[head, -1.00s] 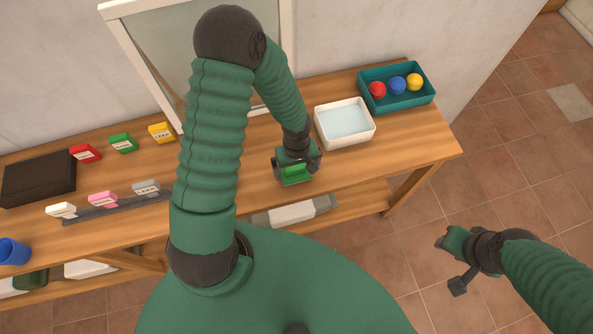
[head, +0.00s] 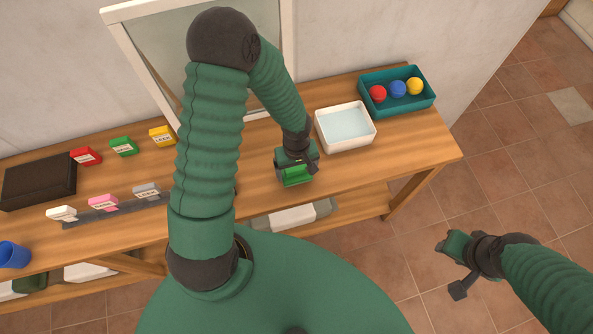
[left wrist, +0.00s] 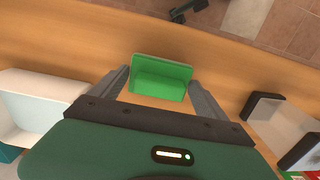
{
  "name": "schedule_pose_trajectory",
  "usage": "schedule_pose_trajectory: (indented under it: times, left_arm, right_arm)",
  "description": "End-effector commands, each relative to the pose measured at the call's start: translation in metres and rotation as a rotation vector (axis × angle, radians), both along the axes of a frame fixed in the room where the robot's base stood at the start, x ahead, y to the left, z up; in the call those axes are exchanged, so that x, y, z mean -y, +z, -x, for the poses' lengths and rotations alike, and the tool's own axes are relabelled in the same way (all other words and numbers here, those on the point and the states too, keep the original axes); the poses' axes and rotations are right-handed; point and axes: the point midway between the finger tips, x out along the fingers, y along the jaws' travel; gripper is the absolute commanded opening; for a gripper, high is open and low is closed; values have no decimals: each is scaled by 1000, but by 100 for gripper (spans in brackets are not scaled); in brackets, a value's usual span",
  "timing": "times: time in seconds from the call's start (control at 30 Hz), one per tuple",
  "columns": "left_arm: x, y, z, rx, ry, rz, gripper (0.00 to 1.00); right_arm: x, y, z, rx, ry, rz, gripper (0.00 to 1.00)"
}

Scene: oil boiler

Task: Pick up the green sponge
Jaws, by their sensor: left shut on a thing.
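The green sponge (head: 295,176) is at the front part of the wooden table, just left of the white basin. In the left wrist view the sponge (left wrist: 162,77) sits between my two fingers. My left gripper (head: 298,166) is over it and shut on it. Whether the sponge touches the table is hard to tell.
The white basin (head: 346,143) with pale water and a teal box (head: 420,104) with red, blue and yellow balls stand to the right. Small coloured boxes, a dark box (head: 40,181), a grey strip and a blue cup (head: 14,254) are on the left. A framed panel leans behind.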

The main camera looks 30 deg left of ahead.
Motion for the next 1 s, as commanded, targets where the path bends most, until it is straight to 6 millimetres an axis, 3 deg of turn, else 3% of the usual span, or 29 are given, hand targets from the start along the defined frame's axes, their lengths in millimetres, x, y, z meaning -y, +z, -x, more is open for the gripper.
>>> schedule_pose_trajectory:
  times: [0.17, 0.47, 0.63, 0.8, 1.0]
  left_arm:
    - [-1, 26, 1, 5, 2, -1, 45]
    - [-14, 28, 75, 1, 3, -2, 45]
    - [-18, 45, 107, -6, -4, 0, 45]
    - [-15, 45, 121, -12, 4, 16, 45]
    - [-25, 44, 139, -8, -1, 0, 45]
  right_arm:
    - [0, -1, 0, 0, 0, 0, 36]
    - [0, -18, 0, 0, 0, 0, 36]
    - [0, 23, 0, 1, 0, 0, 36]
    - [0, 69, 0, 1, 0, 0, 36]
    - [0, 100, 0, 0, 0, 0, 36]
